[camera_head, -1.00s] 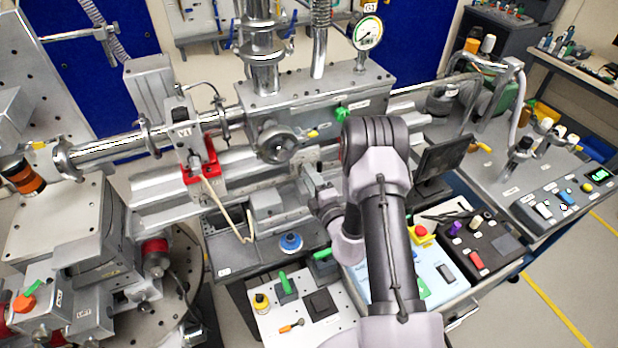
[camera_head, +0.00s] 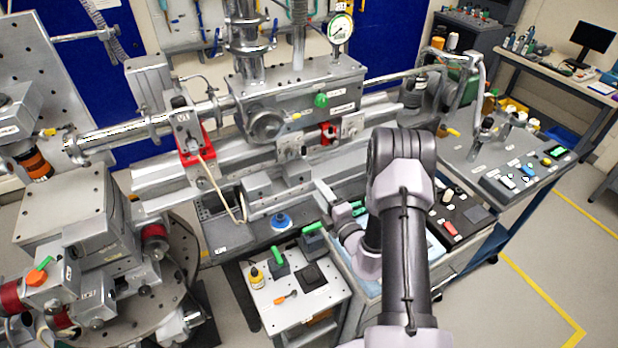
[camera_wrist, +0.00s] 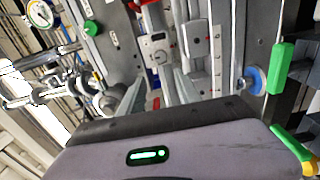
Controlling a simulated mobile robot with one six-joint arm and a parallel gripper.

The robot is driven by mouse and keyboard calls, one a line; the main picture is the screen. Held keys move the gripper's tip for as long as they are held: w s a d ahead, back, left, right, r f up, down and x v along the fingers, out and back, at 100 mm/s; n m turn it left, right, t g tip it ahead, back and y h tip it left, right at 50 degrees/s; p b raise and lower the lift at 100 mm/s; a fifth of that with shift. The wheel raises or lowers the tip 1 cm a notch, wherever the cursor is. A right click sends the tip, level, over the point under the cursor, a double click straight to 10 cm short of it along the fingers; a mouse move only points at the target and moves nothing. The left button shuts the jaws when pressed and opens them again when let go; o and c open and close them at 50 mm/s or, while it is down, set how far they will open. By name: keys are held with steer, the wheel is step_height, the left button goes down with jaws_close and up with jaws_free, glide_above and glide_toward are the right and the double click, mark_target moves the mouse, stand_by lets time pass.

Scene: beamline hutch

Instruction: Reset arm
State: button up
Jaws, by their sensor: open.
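My arm (camera_head: 400,230) rises from the bottom of the head view and bends at a dark joint. My gripper (camera_head: 335,198) is partly hidden behind it, in front of the rail by the bench. In the wrist view my gripper (camera_wrist: 158,88) shows its housing with a lit green strip and two grey fingers reaching up, apart. I see nothing held between them. The fingers point toward the rail carriages and the scale (camera_wrist: 217,60).
A small cart (camera_head: 300,312) with green-handled items and a yellow bottle (camera_head: 256,276) stands below my gripper. A blue knob (camera_head: 281,221) sits on the bench edge. The beamline chamber (camera_head: 300,90) with a gauge (camera_head: 340,28) lies behind.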

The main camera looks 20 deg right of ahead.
steer(key=s+a+r+n+g+y+b, duration=0.1)
steer(key=a+r+n+g+y+b, duration=0.15)
steer(key=a+r+n+y, duration=0.5)
steer(key=s+a+r+n+g+y+b, duration=0.1)
steer(key=a+r+n+g+y+b, duration=0.25)
steer(key=a+n, duration=0.7)
steer(key=s+a+r+n+g+y, duration=0.2)
steer(key=s+a+r+n+g, duration=0.2)
steer(key=s+a+n+g, duration=0.25)
steer(key=s+a+f+n+g+h+b, duration=0.1)
steer(key=s+a+n+g+h+b, duration=0.15)
steer(key=s+n, duration=0.4)
steer(key=s+a+f+n+g+h+b, duration=0.1)
steer(key=s+a+n, duration=0.2)
steer(key=s+n, duration=0.35)
steer(key=s+d+f+n+t+h+b, duration=0.1)
steer(key=s+d+n+t+h+b, duration=0.2)
steer(key=s+d+n+h, duration=0.5)
steer(key=d+n, duration=0.2)
steer(key=n, duration=0.2)
steer(key=shift+s+d+t, duration=0.15)
steer(key=shift+s+t, duration=0.15)
steer(key=shift+t, duration=0.1)
